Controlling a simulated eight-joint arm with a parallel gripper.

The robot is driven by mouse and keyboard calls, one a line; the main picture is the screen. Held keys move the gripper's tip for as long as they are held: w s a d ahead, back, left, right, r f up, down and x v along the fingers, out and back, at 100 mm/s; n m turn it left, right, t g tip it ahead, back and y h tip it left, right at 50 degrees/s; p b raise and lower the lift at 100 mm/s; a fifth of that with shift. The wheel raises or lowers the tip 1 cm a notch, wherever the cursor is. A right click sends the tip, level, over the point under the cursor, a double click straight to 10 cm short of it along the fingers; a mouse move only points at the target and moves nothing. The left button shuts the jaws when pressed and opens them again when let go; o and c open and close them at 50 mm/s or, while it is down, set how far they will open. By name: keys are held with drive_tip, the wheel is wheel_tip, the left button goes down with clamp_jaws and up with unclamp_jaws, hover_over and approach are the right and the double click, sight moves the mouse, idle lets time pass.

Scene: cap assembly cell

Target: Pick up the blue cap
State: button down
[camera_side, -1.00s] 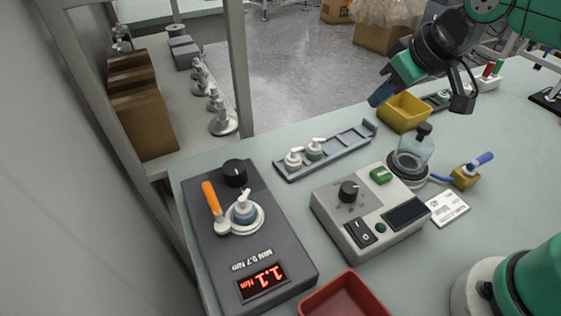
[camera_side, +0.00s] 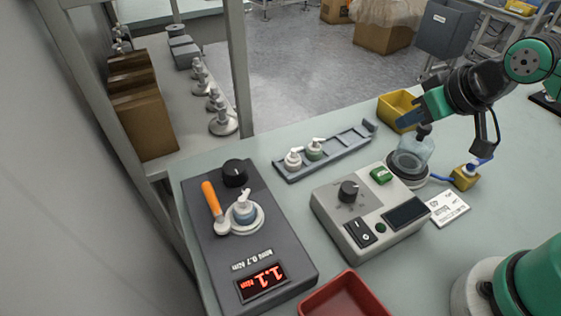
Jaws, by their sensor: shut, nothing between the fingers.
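I cannot make out a separate blue cap for certain. My gripper (camera_side: 412,116) reaches in from the right, tilted down to the left, its fingers shut and empty. It is in front of the yellow bin (camera_side: 397,103) and just above the clear bottle (camera_side: 417,148) with a dark top. I cannot tell whether it touches that top. The bottle stands on a round plate (camera_side: 407,181) behind the grey control box (camera_side: 372,215). A yellow block (camera_side: 464,178) with a blue part stands to the right, partly hidden by my wrist hardware.
A grey rack (camera_side: 345,150) holds two small white-topped bottles. A dark torque tester (camera_side: 250,255) with an orange handle and a small pump bottle stands at left. A red tray (camera_side: 342,297) is at the front. A white label card (camera_side: 448,208) lies at the right.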

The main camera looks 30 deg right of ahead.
drive_tip(key=shift+c, duration=1.4)
unclamp_jaws()
drive_tip(key=n+g, duration=0.7)
drive_tip(key=n, duration=1.5)
hover_over(242, 199)
drive_tip(key=f, duration=0.2)
drive_tip(key=shift+w+d+f, duration=0.15)
drive_tip(key=shift+d+f, duration=0.1)
drive_tip(key=shift+f, duration=0.05)
drive_tip(key=shift+a+f+n, duration=0.2)
drive_tip(key=shift+a+n, duration=0.05)
drive_tip(key=shift+n, duration=0.25)
drive_tip(key=shift+f, duration=2.75)
